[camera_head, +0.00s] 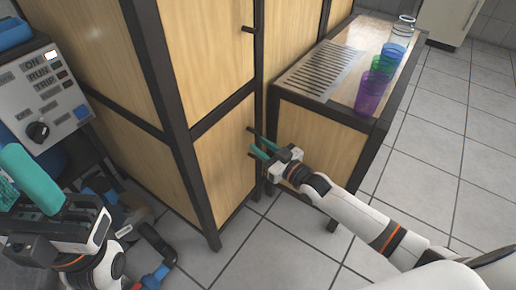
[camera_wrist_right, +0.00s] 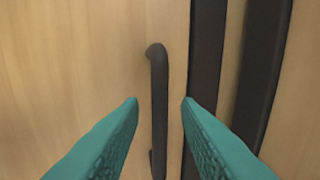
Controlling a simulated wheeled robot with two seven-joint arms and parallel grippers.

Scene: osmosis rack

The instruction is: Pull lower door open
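The lower door (camera_head: 222,163) is a light wood panel in a dark frame, and it looks closed. Its dark bar handle (camera_wrist_right: 158,105) stands upright in the right wrist view, between the two teal fingers of my right gripper (camera_wrist_right: 160,101). The fingers are apart, one on each side of the handle, with a visible gap to each. In the head view my right gripper (camera_head: 260,145) is at the right edge of the lower door. My left gripper (camera_head: 50,205) is at the lower left, away from the door; its finger gap is not clear.
A low wooden cabinet (camera_head: 320,145) with a drain grid and several coloured cups (camera_head: 372,92) stands right of the tall cabinet. A control panel (camera_head: 42,98) with hoses below is at the left. The tiled floor (camera_head: 270,245) in front of the door is open.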

